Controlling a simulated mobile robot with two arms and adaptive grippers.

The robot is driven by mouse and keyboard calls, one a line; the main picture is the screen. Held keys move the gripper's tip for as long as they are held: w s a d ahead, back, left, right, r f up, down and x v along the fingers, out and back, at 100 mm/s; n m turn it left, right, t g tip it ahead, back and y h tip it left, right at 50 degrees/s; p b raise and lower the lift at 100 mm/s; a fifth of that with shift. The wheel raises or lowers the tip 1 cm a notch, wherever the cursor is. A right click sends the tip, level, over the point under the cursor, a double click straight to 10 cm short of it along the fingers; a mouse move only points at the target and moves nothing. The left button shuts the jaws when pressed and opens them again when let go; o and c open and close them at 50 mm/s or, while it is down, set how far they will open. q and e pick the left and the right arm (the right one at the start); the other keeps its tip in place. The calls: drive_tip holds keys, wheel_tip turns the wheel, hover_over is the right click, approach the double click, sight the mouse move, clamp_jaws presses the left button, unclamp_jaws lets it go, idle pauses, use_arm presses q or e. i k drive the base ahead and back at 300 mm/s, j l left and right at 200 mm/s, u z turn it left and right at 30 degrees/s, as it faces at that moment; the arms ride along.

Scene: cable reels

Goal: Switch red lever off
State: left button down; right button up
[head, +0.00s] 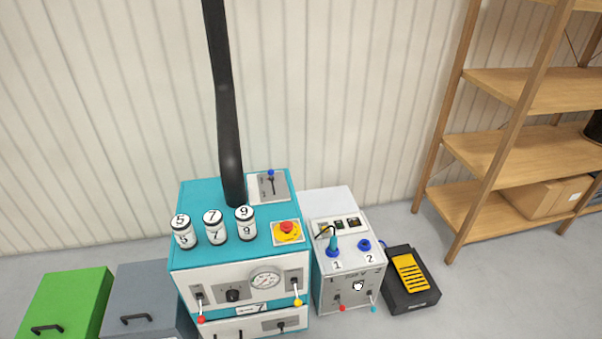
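Two red-tipped levers show in the head view. One red lever (201,319) is at the lower left of the teal machine's front, its tip pointing down. The other, a smaller red-tipped lever (342,308), is on the front of the grey-white box to the right, its tip also low. The teal machine (200,257) also has a yellow-tipped lever (298,302) at its front right, pointing down. A cyan-tipped lever (373,309) is on the box (327,290). Neither of my grippers is in view.
The teal machine carries a gauge (265,280), a red emergency button (287,228), several numbered cylinders and a black hose (228,120). Green (70,300) and grey (150,290) cabinets stand left. A yellow-black pedal (410,275) and a wooden shelf (520,90) are right.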

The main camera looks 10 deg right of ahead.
sight(341, 307)
drive_tip(key=z, duration=0.85)
